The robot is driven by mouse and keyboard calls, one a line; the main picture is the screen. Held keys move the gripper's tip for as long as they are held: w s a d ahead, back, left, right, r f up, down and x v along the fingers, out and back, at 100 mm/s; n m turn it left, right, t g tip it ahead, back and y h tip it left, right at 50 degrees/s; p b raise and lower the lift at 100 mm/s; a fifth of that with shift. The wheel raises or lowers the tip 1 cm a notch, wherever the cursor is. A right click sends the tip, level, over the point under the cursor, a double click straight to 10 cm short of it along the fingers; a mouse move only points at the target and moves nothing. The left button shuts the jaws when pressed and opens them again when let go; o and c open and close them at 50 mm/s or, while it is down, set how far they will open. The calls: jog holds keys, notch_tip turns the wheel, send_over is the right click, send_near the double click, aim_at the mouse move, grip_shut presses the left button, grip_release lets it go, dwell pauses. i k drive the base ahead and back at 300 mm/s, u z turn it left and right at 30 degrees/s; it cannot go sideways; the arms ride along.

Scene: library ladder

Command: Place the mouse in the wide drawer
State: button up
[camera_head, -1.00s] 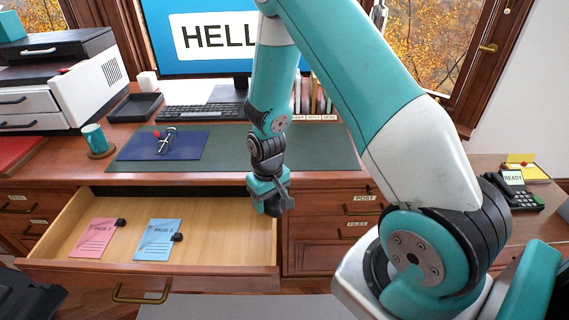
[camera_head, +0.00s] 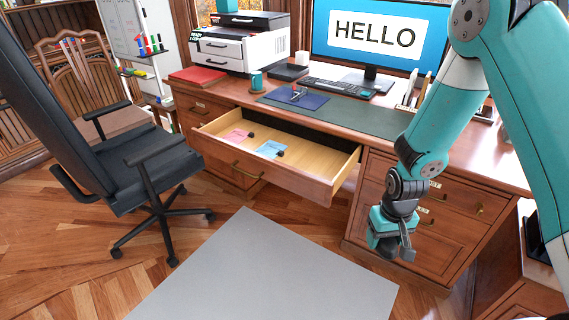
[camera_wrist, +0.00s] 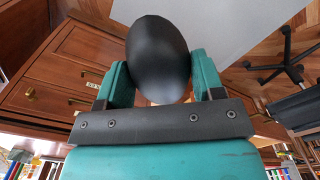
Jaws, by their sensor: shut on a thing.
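The mouse (camera_wrist: 158,58) is black and oval. In the wrist view it sits between the two teal fingers of my gripper (camera_wrist: 160,82), which is shut on it. In the head view my gripper (camera_head: 388,246) hangs in front of the desk's right-hand drawers, and the mouse is hard to make out there. The wide drawer (camera_head: 290,160) is pulled open under the desk top, to the left of my gripper.
A black office chair (camera_head: 120,150) stands left of the open drawer. A grey mat (camera_head: 265,270) lies on the wooden floor in front. The desk top holds a monitor (camera_head: 375,35), a keyboard (camera_head: 338,88), a blue folder (camera_head: 292,97) and a printer (camera_head: 240,48).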

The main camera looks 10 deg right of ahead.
aim_at(311, 168)
jog(key=u, duration=0.9)
jog(key=i, duration=1.65)
jog(key=z, duration=0.6)
